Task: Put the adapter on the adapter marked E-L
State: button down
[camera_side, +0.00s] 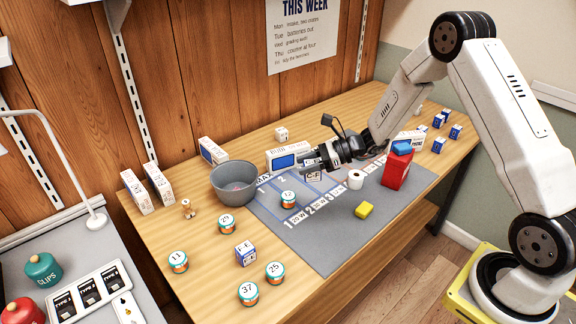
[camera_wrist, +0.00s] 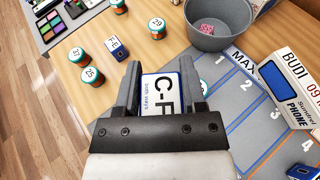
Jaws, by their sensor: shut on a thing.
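My gripper (camera_side: 312,166) is shut on a white-and-blue adapter (camera_wrist: 160,95) and holds it over the grey mat (camera_side: 318,258). The held adapter reads "C-F" and "both ways" in the wrist view. It shows small under the fingers in the side view (camera_side: 314,176). Another white-and-blue adapter (camera_side: 245,253) stands on the wood at front left, among numbered jars. It also shows ahead and left of the fingers in the wrist view (camera_wrist: 117,47). Its mark is too small to read surely. Several more blue-and-white adapters (camera_side: 438,145) stand at the table's right end; their marks are unreadable.
A grey bowl (camera_side: 234,184) with a pink item inside stands at the mat's left edge. Orange-and-teal jars (camera_side: 249,293) surround the front-left adapter. A red box (camera_side: 397,168), white roll (camera_side: 355,179) and yellow block (camera_side: 364,210) stand on the mat. A phone box (camera_side: 288,156) stands behind my gripper.

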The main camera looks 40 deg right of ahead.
jog(key=d+r+m+t+h, duration=0.3)
jog(key=d+m+t+h, duration=0.55)
jog(key=d, duration=1.35)
jog(key=shift+w+d+f+m+g+h, duration=0.45)
jog(key=shift+w+d+f, duration=0.35)
jog(key=shift+w+f, duration=1.05)
jog(key=shift+w+d+f+m+g+h, duration=0.25)
jog(key=shift+w+d+f+h, duration=0.4)
jog(key=shift+w+f, duration=1.15)
jog(key=shift+w+d+f+m+g+h, duration=0.35)
jog(key=shift+w+d+f, duration=0.6)
jog(key=shift+w, duration=1.7)
jog(key=shift+f, duration=0.1)
jog(key=shift+w+f, duration=0.15)
jog(key=shift+f, duration=1.55)
jog(key=shift+f, duration=0.15)
